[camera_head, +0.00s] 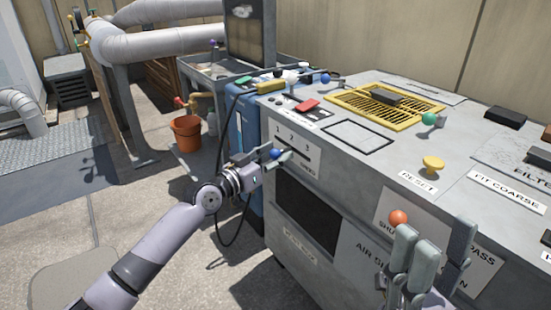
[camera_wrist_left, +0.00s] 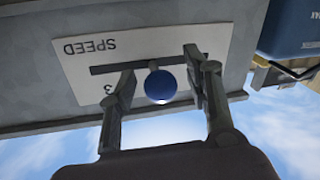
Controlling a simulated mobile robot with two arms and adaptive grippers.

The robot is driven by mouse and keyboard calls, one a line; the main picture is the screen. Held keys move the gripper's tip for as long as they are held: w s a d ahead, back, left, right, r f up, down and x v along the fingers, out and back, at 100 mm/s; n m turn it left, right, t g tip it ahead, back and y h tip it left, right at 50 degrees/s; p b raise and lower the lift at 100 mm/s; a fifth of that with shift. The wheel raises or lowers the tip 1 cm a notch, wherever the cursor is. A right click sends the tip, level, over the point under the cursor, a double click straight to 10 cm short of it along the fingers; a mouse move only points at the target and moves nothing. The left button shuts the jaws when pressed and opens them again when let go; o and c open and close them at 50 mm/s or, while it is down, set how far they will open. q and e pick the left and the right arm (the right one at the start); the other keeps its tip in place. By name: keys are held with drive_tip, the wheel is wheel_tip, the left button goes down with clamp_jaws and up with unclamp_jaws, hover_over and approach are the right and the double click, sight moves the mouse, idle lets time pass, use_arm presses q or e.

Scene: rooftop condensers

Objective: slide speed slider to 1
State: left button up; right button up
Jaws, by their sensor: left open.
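The speed slider has a white plate (camera_head: 296,137) marked 1, 2, 3 on the upper front of the grey cabinet. Its blue knob (camera_head: 275,154) also shows in the left wrist view (camera_wrist_left: 160,86), upside down, with the stem near the middle of the dark slot (camera_wrist_left: 120,67). My left gripper (camera_head: 268,160) is open, with one finger on each side of the knob. The knob appears clear of both fingers. A finger partly covers the 3; the 1 and 2 are hidden in the wrist view. My right gripper (camera_head: 434,240) is open and empty at the lower right.
An orange knob (camera_head: 398,217) is close behind my right gripper. The cabinet top holds a yellow grille (camera_head: 384,104), a yellow button (camera_head: 433,164) and a green knob (camera_head: 430,118). An orange bucket (camera_head: 187,133) stands on the floor. Floor left of the cabinet is open.

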use_arm(q)
drive_tip(key=shift+c, duration=0.5)
clamp_jaws()
idle(0.5)
